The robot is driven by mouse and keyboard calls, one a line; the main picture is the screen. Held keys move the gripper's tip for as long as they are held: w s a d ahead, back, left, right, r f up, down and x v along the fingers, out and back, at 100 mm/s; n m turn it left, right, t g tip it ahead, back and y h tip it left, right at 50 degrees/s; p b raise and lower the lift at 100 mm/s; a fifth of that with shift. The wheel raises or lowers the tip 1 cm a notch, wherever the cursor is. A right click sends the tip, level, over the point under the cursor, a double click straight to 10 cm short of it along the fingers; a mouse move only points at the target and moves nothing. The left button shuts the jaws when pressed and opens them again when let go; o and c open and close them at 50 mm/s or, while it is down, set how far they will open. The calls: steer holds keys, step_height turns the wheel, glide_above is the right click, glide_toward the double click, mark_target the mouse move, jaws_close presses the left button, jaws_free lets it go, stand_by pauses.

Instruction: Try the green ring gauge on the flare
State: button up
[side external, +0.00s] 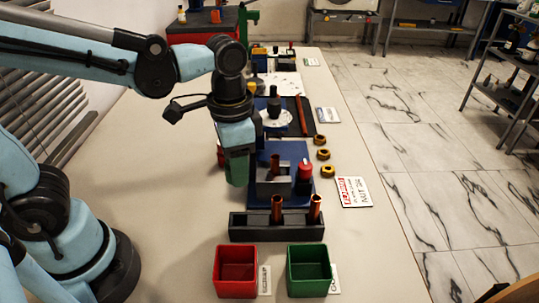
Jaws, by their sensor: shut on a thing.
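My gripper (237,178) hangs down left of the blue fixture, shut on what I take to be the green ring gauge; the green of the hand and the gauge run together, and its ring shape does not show. A copper tube (275,165) stands upright in the grey block (272,187) on the blue fixture (288,152), its top being the likely flare. My gripper is to the left of this tube and apart from it in the picture. A red and black piece (304,176) stands right of the block.
Two copper tubes (276,208) (315,208) stand in a dark rack (248,228). A red bin (221,284) and a green bin (293,285) stand in front. Several brass nuts (323,154) and a sign (354,192) lie on the right. A red part (220,156) is mostly hidden behind my gripper.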

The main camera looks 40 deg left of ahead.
step_height(320, 180, up, 4)
glide_above(277, 157)
steer(key=shift+w, duration=0.1)
steer(key=shift+f, duration=0.2)
steer(key=shift+f, duration=1.95)
steer(key=shift+f, duration=1.2)
stand_by(0.4)
steer(key=shift+r, duration=0.15)
stand_by(1.1)
steer(key=shift+r, duration=2.9)
steer(key=shift+a, duration=0.1)
